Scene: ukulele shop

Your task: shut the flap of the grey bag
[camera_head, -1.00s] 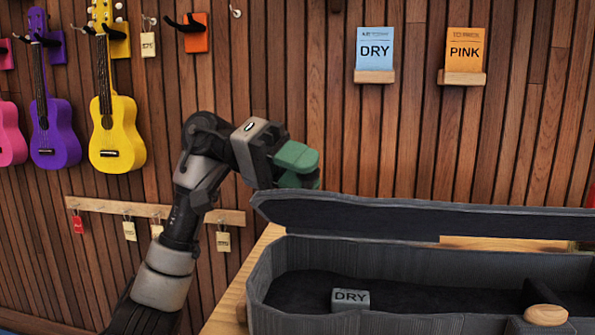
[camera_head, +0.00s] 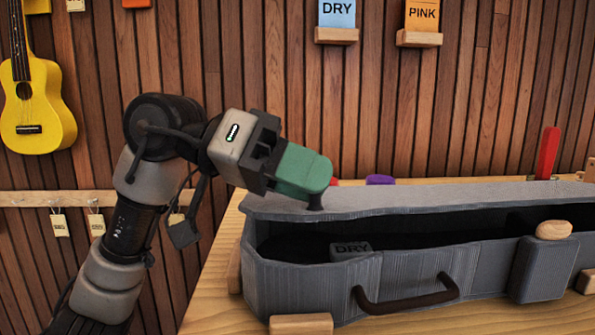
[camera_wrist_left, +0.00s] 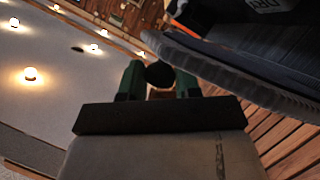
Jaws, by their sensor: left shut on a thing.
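The grey bag (camera_head: 400,290) lies on the wooden table, its flap (camera_head: 400,197) tilted partly down over the opening, with a dark gap along the front. A small grey block marked DRY (camera_head: 351,250) lies inside. My left gripper (camera_head: 318,190) is at the flap's left end, its green fingers shut on a dark knob (camera_head: 315,203) at the flap's edge. In the left wrist view the round dark knob (camera_wrist_left: 160,74) sits between the green fingers, and the bag (camera_wrist_left: 225,68) is at the right. My right gripper is not in view.
Wooden blocks (camera_head: 301,324) stand against the bag on the table (camera_head: 225,300). A front pocket with a wooden toggle (camera_head: 553,230) and a dark handle (camera_head: 405,300) are on the bag's front. A red upright thing (camera_head: 547,152) and a purple thing (camera_head: 380,180) are behind.

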